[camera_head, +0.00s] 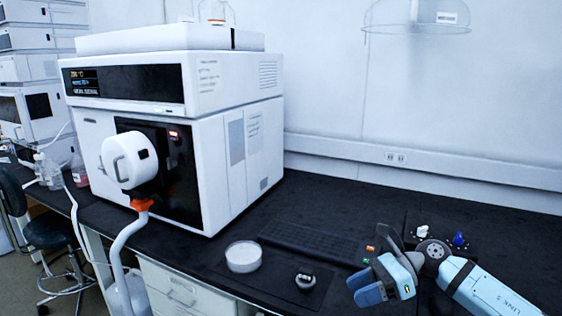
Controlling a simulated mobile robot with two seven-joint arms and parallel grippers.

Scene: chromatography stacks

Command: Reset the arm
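My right arm comes in from the lower right, with a light blue link marked "LINK 5" (489,292). My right gripper (366,288) is over the black bench at the lower right, with its blue fingers toward the left. My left arm and gripper are not in view.
A large white instrument (237,147) stands on the black bench (340,196). A white round dish (243,257), a small dark round object (305,279) and a keyboard (311,242) lie left of the gripper. Small blue (459,239) and white (422,231) pieces lie near the arm.

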